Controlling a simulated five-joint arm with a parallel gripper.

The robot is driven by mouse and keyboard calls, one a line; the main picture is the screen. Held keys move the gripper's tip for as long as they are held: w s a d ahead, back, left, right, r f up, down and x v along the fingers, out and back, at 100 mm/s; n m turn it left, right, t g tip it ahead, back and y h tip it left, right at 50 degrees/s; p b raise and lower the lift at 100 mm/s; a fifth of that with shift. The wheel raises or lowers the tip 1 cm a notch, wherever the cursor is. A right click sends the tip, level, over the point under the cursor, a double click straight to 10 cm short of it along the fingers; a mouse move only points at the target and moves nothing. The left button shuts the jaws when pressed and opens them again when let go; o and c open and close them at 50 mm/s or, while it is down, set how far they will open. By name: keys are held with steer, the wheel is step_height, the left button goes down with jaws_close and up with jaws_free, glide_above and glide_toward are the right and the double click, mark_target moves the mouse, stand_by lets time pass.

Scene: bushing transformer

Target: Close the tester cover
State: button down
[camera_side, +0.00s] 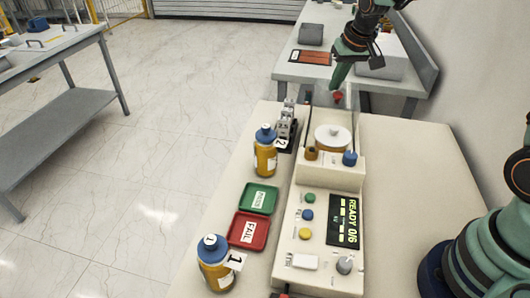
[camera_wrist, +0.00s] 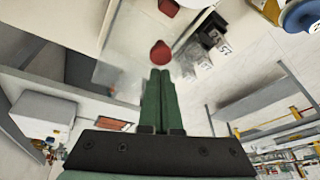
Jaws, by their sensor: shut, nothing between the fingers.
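The tester (camera_side: 318,230) is a cream console with a screen reading "READY 0/6", buttons and a dial. At its far end is a white round part (camera_side: 333,134) in the test bay. A faint, see-through cover with a red knob (camera_side: 338,97) appears raised behind the bay; its exact angle is hard to tell. The red knob also shows in the wrist view (camera_wrist: 161,53), just beyond my fingertips. My gripper (camera_side: 335,86) is shut and empty, its green fingers together in the wrist view (camera_wrist: 160,72). Its tips are close to the knob; I cannot tell whether they touch.
Two orange bottles with blue caps, numbered 1 (camera_side: 214,262) and 2 (camera_side: 265,150), stand left of the tester. Green (camera_side: 259,198) and red FAIL (camera_side: 249,231) trays lie between them. A grey bench (camera_side: 290,72) stands behind. The tabletop right of the tester is clear.

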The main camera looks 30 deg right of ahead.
mark_target(328, 104)
steer(key=shift+s+a, duration=1.65)
steer(key=shift+w, duration=0.1)
